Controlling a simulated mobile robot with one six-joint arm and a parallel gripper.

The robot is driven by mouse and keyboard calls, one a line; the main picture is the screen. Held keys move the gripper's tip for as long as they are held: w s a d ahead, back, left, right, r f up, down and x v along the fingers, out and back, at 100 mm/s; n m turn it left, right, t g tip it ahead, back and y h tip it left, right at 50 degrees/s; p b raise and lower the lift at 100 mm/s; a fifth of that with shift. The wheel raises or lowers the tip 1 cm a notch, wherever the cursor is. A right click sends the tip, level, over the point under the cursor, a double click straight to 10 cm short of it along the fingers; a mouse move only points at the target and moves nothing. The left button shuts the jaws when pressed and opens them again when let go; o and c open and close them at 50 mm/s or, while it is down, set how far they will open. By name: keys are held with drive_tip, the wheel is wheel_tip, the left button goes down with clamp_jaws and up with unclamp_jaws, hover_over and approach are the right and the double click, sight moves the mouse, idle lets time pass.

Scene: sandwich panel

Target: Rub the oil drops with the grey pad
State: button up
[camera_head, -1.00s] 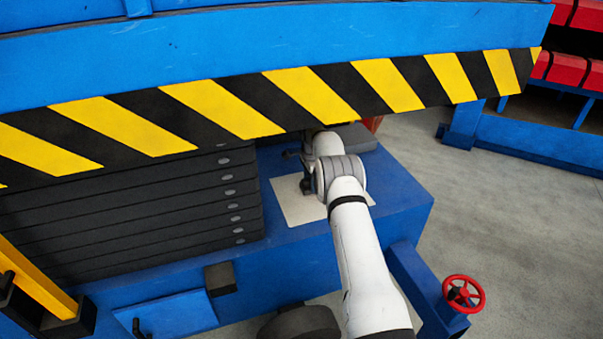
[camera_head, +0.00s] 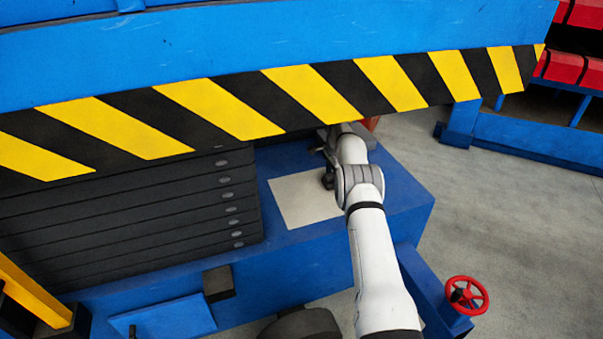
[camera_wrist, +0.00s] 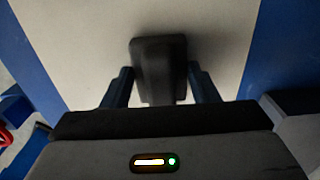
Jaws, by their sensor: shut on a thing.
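My gripper (camera_wrist: 161,86) is shut on a dark grey pad (camera_wrist: 158,62), which sits between its two fingers in the wrist view. The pad is over the pale cream plate (camera_wrist: 95,35); I cannot tell whether it touches. In the head view the plate (camera_head: 300,200) lies on a blue machine bed, and my gripper (camera_head: 328,178) is at its right part, partly hidden by my arm. No oil drops can be made out on the visible part of the plate.
A blue beam with yellow and black stripes (camera_head: 300,95) overhangs the bed (camera_head: 390,215). A stack of dark slabs (camera_head: 140,205) stands left of the plate. A red handwheel (camera_head: 466,295) is at front right. Open floor (camera_head: 500,200) lies to the right.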

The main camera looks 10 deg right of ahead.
drive_tip(key=shift+w+d+r, duration=0.1)
drive_tip(key=shift+d+r, duration=0.05)
drive_tip(key=shift+d, duration=0.2)
wheel_tip(320, 180, up, 3)
drive_tip(key=shift+a+r+p, duration=0.1)
drive_tip(key=shift+r+p, duration=0.05)
drive_tip(key=shift+p, duration=0.6)
drive_tip(key=shift+r+p, duration=1.4)
drive_tip(key=shift+r, duration=0.85)
drive_tip(key=shift+f, duration=0.1)
